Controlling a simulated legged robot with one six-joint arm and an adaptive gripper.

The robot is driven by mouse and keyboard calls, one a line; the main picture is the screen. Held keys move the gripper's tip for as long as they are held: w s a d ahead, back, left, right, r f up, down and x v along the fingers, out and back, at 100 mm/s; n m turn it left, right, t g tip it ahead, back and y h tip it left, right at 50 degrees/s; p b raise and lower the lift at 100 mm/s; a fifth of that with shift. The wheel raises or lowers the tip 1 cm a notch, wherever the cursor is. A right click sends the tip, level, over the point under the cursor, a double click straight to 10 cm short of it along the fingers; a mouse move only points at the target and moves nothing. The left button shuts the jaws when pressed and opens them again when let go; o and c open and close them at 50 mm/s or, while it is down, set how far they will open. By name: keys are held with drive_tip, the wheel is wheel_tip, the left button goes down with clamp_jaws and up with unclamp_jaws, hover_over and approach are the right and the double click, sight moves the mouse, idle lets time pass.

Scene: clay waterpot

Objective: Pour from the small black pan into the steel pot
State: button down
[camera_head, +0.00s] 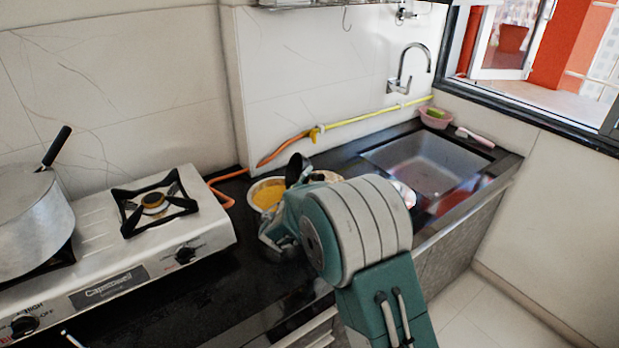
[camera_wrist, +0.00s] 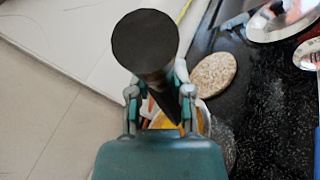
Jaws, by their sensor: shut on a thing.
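The small black pan shows in the wrist view as a dark round disc (camera_wrist: 145,42) with its handle running down between my fingers. My gripper (camera_wrist: 160,95) is shut on that handle. In the head view my gripper (camera_head: 277,236) is over the dark counter right of the stove, and part of the black pan (camera_head: 294,169) shows beyond it, seemingly tilted. I cannot tell what the pan holds. The steel pot (camera_head: 32,228) stands on the left burner, cut by the left edge, well left of my gripper. A black handle rises from its top.
A bowl with orange-yellow contents (camera_head: 267,195) stands just beyond my gripper. A bare burner (camera_head: 154,202) lies between it and the pot. An orange hose (camera_head: 276,150) runs behind. A round speckled board (camera_wrist: 213,75) and steel dishes (camera_wrist: 282,20) lie nearby. The sink (camera_head: 425,165) is at right.

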drive_tip(key=shift+a+r, duration=0.15)
idle(0.4)
drive_tip(key=shift+s+a+r+n+t, duration=0.15)
drive_tip(key=shift+a+r+n+t, duration=0.05)
drive_tip(key=shift+a+n+t, duration=0.35)
drive_tip(key=shift+a, duration=0.1)
idle(0.5)
drive_tip(key=shift+s+a+r+n+t, duration=0.15)
drive_tip(key=shift+a+n+t, duration=0.3)
drive_tip(key=shift+a+n, duration=0.25)
drive_tip(key=shift+d, duration=0.1)
idle(0.4)
drive_tip(key=shift+s+a+n+t, duration=0.2)
drive_tip(key=shift+a+n+t, duration=0.2)
drive_tip(key=shift+a+n, duration=0.4)
idle(0.5)
